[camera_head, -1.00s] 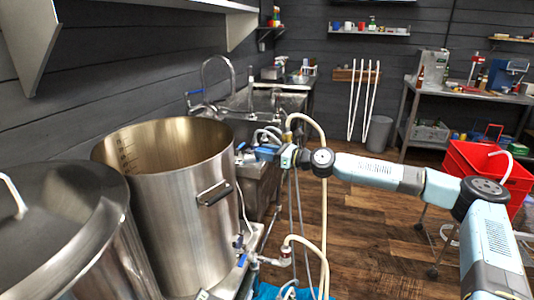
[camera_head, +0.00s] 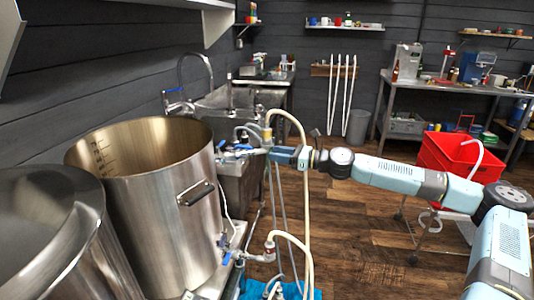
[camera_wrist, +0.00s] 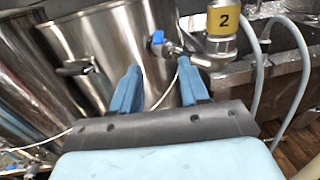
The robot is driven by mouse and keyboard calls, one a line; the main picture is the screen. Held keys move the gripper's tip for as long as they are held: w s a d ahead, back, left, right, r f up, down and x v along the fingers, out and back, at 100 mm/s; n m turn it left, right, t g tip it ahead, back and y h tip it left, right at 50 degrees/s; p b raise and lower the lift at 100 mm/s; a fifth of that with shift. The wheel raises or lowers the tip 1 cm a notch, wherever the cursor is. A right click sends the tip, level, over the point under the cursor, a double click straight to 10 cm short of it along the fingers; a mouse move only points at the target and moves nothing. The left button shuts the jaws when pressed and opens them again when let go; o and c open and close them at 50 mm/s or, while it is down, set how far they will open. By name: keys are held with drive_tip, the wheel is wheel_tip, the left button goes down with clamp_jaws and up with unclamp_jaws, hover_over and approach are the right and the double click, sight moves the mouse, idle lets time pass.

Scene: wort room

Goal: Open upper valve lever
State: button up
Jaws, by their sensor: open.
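In the head view a small blue lever (camera_head: 221,145) shows beside the big pot's upper right side, small and partly crowded by hoses. My gripper (camera_wrist: 158,66) has its two blue fingers apart with nothing between them. The lever appears between and beyond the fingertips in the wrist view, not touching them. In the head view my gripper (camera_head: 268,152) is right of the lever, at the pale hose.
The open steel pot (camera_head: 145,190) and a lidded pot (camera_head: 50,235) stand on the left. A pale hose (camera_head: 305,190) hangs by my gripper. Lower blue-handled valves (camera_head: 224,250) sit below.

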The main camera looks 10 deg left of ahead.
drive_tip(key=shift+s+d, duration=0.15)
drive_tip(key=shift+d, duration=0.6)
drive_tip(key=shift+c, duration=0.2)
